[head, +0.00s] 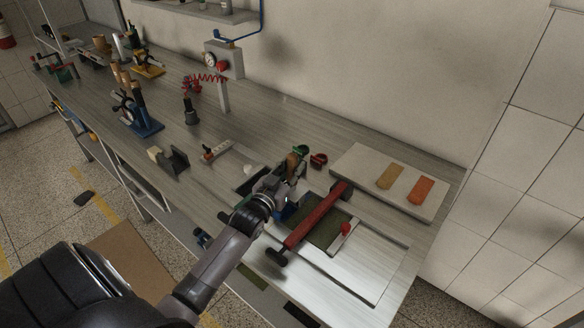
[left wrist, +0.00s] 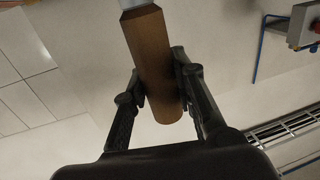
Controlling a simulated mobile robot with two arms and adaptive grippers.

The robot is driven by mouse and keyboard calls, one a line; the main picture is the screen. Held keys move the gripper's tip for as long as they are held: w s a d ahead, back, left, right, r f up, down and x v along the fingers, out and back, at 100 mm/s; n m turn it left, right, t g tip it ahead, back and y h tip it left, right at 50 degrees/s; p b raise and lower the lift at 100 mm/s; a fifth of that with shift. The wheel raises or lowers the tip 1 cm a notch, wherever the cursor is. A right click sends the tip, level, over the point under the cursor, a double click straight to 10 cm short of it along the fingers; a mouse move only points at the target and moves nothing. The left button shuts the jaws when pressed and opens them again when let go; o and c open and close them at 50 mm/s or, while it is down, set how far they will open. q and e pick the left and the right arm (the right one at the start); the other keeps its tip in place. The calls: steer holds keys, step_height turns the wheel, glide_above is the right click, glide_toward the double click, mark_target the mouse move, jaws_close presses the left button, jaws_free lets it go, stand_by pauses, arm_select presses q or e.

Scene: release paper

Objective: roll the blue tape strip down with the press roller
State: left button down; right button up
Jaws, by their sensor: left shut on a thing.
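My left gripper (head: 294,168) is above the bench, left of the upper end of the long red bar. It is shut on a brown cylindrical handle, seen between both fingers in the left wrist view (left wrist: 156,65). A pale grey part joins the handle's far end at the top edge of that view. I take this as the press roller's handle; its roller end cannot be made out. A small blue patch (head: 286,212) shows just below the gripper, beside the dark green panel; I cannot tell whether it is the tape strip. My right gripper is not in view.
A red bar (head: 318,217) with black ends lies across a dark green panel (head: 325,234) beside a red knob (head: 346,229). A pale board (head: 431,206) carries a tan and an orange pad. Green and red rings (head: 318,160) lie behind the gripper. Tools crowd the bench's left.

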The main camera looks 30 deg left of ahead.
mark_target(292, 155)
arm_select(q)
steer(key=shift+r+p, duration=2)
steer(key=shift+r, duration=0.55)
steer(key=shift+f, duration=0.1)
